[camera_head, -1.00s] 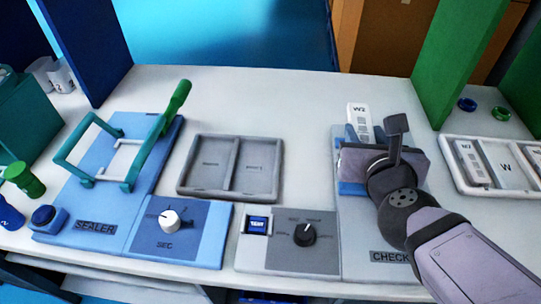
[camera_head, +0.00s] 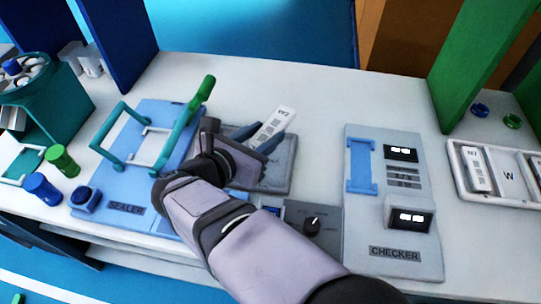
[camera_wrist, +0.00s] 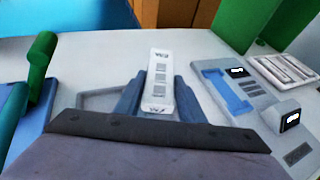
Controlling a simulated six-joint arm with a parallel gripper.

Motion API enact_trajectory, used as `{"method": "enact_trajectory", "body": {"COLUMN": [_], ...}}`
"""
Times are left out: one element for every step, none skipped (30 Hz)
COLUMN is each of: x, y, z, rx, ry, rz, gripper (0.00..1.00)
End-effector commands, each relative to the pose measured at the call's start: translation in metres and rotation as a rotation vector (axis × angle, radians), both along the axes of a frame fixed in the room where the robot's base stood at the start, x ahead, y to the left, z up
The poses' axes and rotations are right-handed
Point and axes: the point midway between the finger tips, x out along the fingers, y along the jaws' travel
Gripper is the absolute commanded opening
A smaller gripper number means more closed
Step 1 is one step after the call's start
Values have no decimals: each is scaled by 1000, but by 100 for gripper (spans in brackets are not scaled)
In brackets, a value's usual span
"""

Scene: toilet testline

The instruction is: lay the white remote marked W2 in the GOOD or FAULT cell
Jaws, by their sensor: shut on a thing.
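The white remote W2 (camera_head: 272,128) is held between the blue fingers of my gripper (camera_head: 268,143). It also shows in the wrist view (camera_wrist: 158,85), its far end sticking out past the fingertips. My gripper is shut on it, above the grey two-cell tray (camera_head: 278,180). The arm hides much of this tray and its cell labels, so I cannot tell which cell is GOOD or FAULT. How high the remote is above the tray is unclear. The CHECKER (camera_head: 408,233) stands to the right with its blue cradle (camera_head: 361,165) empty and two displays lit.
The blue SEALER (camera_head: 120,190) with its green raised frame and lever stands close on the left. A white tray (camera_head: 505,198) with another remote (camera_head: 477,170) is at the far right. The table behind the grey tray is clear.

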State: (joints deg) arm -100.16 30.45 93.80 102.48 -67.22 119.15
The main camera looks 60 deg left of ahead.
Motion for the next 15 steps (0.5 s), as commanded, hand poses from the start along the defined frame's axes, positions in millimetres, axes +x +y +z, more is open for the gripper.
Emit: {"method": "enact_trajectory", "body": {"x": [-5, -7, -9, -9, -10, -10, -10, -10, -10, -10, -10, -10, -10, -9, -9], "y": [0, 0, -1, -1, -1, -1, -1, -1, -1, -1, -1, -1, -1, -1, -1], "z": [-1, -2, -2, -3, -3, -4, -5, -6, -9, -12, -16, -21, -26, -31, -38], "rx": [-1, 0, 0, 0, 0, 0, 0, 0, -1, -2, -3, -3, -4, -5, -5], "ry": [0, 0, 0, 0, 0, 0, 0, 0, -1, -1, -1, -1, -2, -1, -1], "rz": [-4, -6, -10, -12, -13, -13, -14, -14, -14, -13, -13, -13, -12, -12, -12], "gripper": [12, 12, 12, 12, 12, 12, 12, 12, 12, 12, 12, 12, 12, 12, 12]}}
